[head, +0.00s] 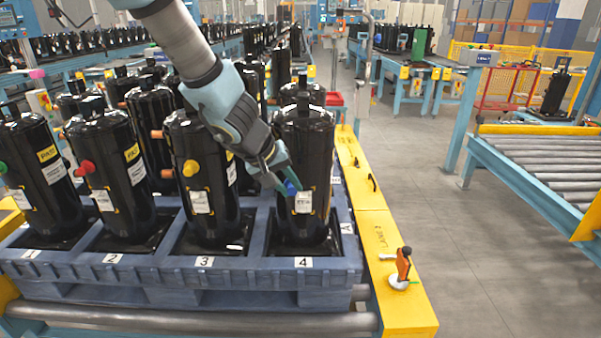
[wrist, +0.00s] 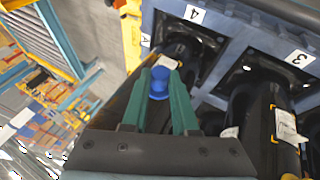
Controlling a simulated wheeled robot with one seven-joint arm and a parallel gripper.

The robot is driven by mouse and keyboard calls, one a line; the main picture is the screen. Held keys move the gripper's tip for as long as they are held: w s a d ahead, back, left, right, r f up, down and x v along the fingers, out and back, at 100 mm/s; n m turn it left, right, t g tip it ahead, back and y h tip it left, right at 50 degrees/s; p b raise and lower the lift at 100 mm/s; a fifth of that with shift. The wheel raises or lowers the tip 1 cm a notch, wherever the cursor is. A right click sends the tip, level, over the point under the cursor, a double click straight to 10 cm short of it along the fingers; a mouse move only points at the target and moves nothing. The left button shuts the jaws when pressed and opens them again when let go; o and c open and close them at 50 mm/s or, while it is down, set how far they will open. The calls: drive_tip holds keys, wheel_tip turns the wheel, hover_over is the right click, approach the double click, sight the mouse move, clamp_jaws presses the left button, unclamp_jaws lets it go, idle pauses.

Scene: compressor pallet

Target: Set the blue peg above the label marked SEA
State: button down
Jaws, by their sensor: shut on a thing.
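My gripper (head: 284,182) is shut on the blue peg (head: 291,188), at the front of the black compressor (head: 304,150) in bay 4. The peg is just up and left of that compressor's white label (head: 303,201); its print is too small to read. In the wrist view, the blue peg (wrist: 159,82) sits between the green fingers, with part of a label (wrist: 165,63) just beyond it. I cannot tell whether the peg is seated in the compressor or only close to it.
Compressors with a green peg (head: 3,167), red peg (head: 84,168) and yellow peg (head: 190,168) stand in bays 1 to 3 of the blue-grey pallet (head: 150,270). A yellow rail (head: 375,235) with an orange-handled clamp (head: 403,264) runs along the right. Open floor lies beyond.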

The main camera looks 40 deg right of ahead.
sight(301, 166)
drive_tip(key=shift+s+d+r+g, duration=0.3)
drive_tip(key=shift+s+d+r, duration=0.55)
drive_tip(key=shift+s, duration=0.25)
drive_tip(key=shift+p, duration=0.35)
drive_tip(key=shift+w+d+p, duration=0.85)
drive_tip(key=shift+w+p, duration=0.25)
drive_tip(key=shift+p, duration=0.1)
drive_tip(key=shift+w+d+p, duration=0.85)
drive_tip(key=shift+w+p, duration=0.2)
drive_tip(key=shift+p, duration=0.15)
drive_tip(key=shift+p, duration=0.65)
drive_tip(key=shift+w+d+p, duration=0.35)
drive_tip(key=shift+w+d, duration=0.05)
drive_tip(key=shift+w, duration=0.1)
